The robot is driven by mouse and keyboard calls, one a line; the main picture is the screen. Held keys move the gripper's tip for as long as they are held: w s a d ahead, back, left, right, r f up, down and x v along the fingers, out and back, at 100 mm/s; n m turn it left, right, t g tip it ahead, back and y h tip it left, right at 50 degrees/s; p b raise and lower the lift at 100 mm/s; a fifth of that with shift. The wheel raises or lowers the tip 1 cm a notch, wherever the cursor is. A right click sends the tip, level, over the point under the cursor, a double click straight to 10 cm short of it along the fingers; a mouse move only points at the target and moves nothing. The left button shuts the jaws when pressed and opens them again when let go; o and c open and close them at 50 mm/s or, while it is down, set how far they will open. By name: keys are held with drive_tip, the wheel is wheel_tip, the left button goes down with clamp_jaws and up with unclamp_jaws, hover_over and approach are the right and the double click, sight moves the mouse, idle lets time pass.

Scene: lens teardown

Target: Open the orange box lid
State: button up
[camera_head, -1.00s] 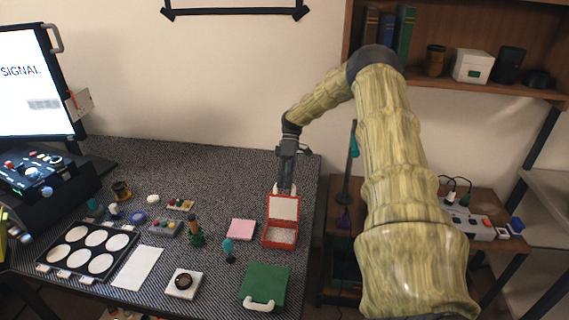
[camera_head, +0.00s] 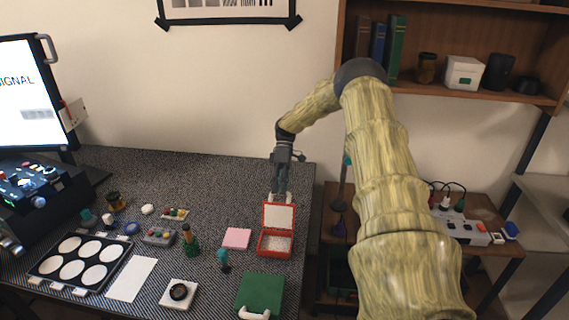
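The orange-red box (camera_head: 262,248) stands near the right end of the table. Its lid (camera_head: 279,217) is raised at the back, roughly upright, with its white inner face towards me. The box's pale interior (camera_head: 275,243) shows. My gripper (camera_head: 280,196) points down just behind the raised lid, with its fingertips close to the lid's top edge. The lid hides part of the fingertips, and I cannot tell whether they touch it.
A pink pad (camera_head: 237,238) and a teal-handled tool (camera_head: 223,258) lie left of the box. A green case (camera_head: 260,293) is in front of it. The table's right edge is close to the box. The table behind and left of my gripper is clear.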

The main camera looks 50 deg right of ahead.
drive_tip(key=v, duration=1.1)
drive_tip(key=shift+w+d+f, duration=0.15)
drive_tip(key=shift+w+f, duration=0.05)
drive_tip(key=shift+f, duration=0.05)
